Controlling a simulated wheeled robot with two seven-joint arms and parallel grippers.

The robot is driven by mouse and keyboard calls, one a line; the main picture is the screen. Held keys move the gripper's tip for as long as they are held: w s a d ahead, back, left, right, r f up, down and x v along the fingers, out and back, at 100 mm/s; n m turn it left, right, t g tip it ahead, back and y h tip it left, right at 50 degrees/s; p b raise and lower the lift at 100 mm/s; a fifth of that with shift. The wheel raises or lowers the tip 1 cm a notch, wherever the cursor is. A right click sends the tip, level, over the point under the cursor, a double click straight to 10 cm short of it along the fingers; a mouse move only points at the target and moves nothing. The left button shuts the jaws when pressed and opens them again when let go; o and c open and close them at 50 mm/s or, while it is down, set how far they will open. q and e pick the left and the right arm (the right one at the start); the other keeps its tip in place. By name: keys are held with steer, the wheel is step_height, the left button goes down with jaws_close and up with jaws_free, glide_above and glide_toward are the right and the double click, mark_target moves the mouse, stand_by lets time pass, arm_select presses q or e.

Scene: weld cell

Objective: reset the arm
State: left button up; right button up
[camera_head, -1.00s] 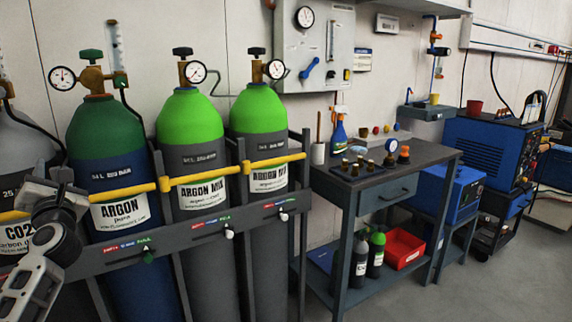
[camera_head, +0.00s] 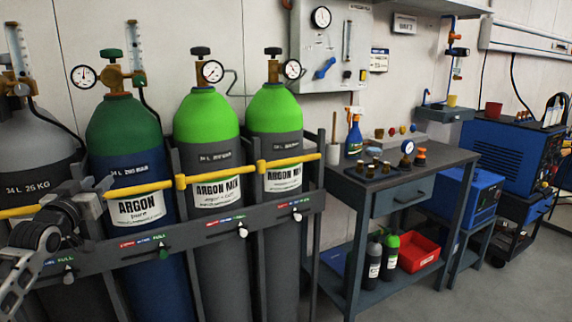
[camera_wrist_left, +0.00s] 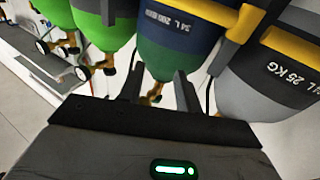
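My left arm comes in at the left edge of the head view, with its gripper (camera_head: 98,190) in front of the rack, between the grey cylinder (camera_head: 35,145) and the dark green and blue argon cylinder (camera_head: 124,135). In the left wrist view the two dark fingers of the left gripper (camera_wrist_left: 158,88) stand apart with nothing held between them. The argon cylinder (camera_wrist_left: 175,50) and its brass regulator show beyond the fingers, upside down. I cannot tell the exact gap to the cylinders. My right gripper is in neither view.
Two bright green argon mix cylinders (camera_head: 207,120) stand in the rack, behind yellow retaining bars (camera_head: 222,175). A workbench (camera_head: 440,158) with small fittings and a spray bottle (camera_head: 354,135) stands right of it. A blue machine (camera_head: 495,155) is further right. Floor at lower right is clear.

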arm_select(q)
steer(key=s+a+f+m+g+y, duration=0.1)
steer(key=a+f+m+g+y, duration=0.2)
steer(key=a+m+y, duration=0.1)
steer(key=s+d+f+m+g+h, duration=0.1)
steer(key=s+d+f+h, duration=0.3)
steer(key=d+f, duration=0.6)
steer(key=s+d+f+m+g+h, duration=0.1)
steer(key=s+d+f+h, duration=0.1)
steer(key=s+d+f, duration=0.6)
steer(key=s+d+f+g+h, duration=0.1)
steer(key=s+d+f+h, duration=0.2)
steer(key=s+d+f, duration=0.65)
steer(key=s+d+r+n+g+p, duration=0.2)
steer(key=s+d+r+p, duration=0.1)
steer(key=s+d, duration=0.6)
steer(key=shift+s+r+h+p, duration=0.25)
steer(key=shift+s+p, duration=0.2)
steer(key=shift+s, duration=1.25)
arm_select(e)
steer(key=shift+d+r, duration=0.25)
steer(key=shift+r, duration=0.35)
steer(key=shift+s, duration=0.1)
